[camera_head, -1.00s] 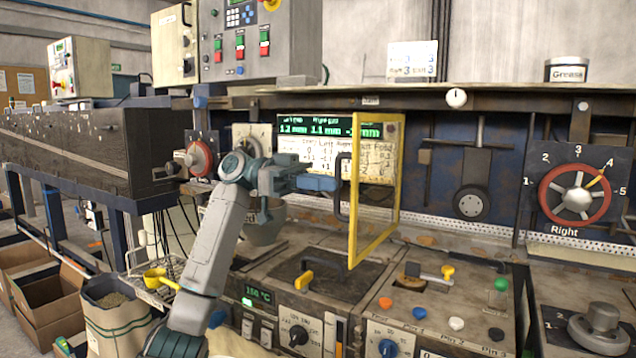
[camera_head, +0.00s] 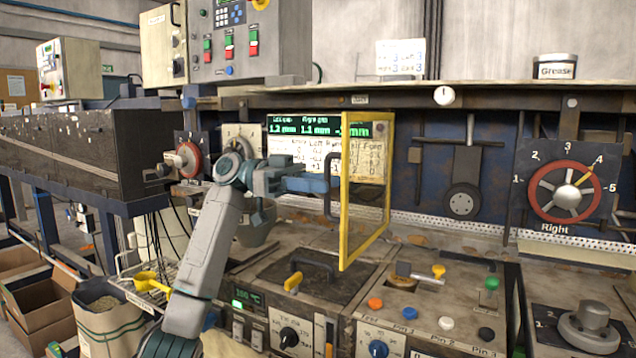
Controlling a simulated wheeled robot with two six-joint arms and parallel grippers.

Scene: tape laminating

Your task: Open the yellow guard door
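The yellow guard door (camera_head: 345,225) is a yellow frame with a clear pane. It stands swung out from the machine face, its left edge nearer me and its right edge nearer the panel. A dark upright handle (camera_head: 328,205) is on the door's left edge. My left gripper (camera_head: 322,184) comes in from the left, its blue fingers close together at this handle. They appear shut on it, though the far finger is mostly hidden. My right gripper is not in view.
Behind the door is a display (camera_head: 290,128) with a printed sheet below. The worktop under the door holds a black-handled lid (camera_head: 312,268), coloured buttons and knobs. A red Right dial (camera_head: 564,192) is at right.

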